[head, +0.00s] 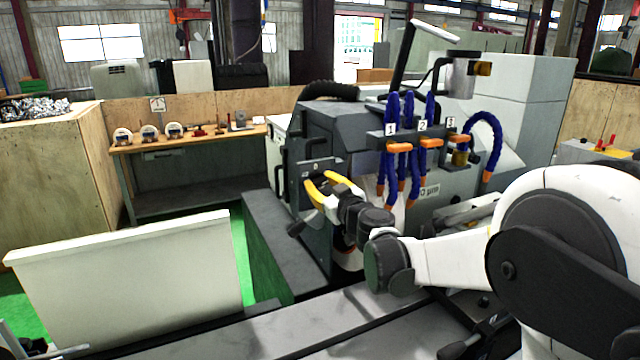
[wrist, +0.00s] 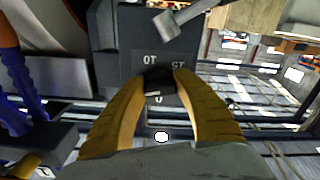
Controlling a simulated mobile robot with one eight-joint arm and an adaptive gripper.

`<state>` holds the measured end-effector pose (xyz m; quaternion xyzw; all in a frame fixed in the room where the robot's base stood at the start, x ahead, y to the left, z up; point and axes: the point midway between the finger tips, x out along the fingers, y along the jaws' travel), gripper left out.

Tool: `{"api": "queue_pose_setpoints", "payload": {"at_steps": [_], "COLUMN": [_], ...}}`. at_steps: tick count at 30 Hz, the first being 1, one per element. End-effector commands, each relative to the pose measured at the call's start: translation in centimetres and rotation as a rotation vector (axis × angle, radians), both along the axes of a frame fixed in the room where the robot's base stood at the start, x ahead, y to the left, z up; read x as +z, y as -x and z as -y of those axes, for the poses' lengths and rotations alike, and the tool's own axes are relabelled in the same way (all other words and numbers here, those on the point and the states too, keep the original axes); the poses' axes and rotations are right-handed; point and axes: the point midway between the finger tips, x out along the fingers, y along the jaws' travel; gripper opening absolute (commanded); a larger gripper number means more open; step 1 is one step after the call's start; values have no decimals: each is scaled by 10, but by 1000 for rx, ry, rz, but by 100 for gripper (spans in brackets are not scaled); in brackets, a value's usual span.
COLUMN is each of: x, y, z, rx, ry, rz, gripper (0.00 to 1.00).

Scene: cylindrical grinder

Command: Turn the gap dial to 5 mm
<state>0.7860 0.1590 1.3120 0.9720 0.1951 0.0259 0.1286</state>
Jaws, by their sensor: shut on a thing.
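The gap dial (wrist: 158,77) is a small black knob between the tips of my yellow fingers in the wrist view. My gripper (wrist: 161,83) is shut on it, one finger on each side. A short pale mark shows at the dial's lower edge, close to a "0" on the dark plate (wrist: 133,66). Two more white markings, upside down and seemingly 10 and 15, are on the plate beyond the dial. In the head view my gripper (head: 317,181) is at the left front of the grey grinder (head: 350,135); the dial itself is not clear there.
A grey lever (wrist: 183,20) sticks out beyond the dial in the wrist view. Blue hoses (head: 392,120) with orange fittings stand right of my gripper in the head view. A wooden bench (head: 190,139) with small instruments is behind left, and a pale panel (head: 130,275) is front left.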

Motion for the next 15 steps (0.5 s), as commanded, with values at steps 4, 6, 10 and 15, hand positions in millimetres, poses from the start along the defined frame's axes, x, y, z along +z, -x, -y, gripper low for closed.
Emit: {"api": "queue_pose_setpoints", "payload": {"at_steps": [4, 6, 10, 15], "x": [0, 0, 0, 0], "y": [0, 0, 0, 5], "z": [0, 0, 0, 2], "rx": [0, 0, 0, 0], "ry": [-1, -1, -1, -1], "rz": [0, 0, 0, 0], "gripper": [58, 58, 58, 58]}}
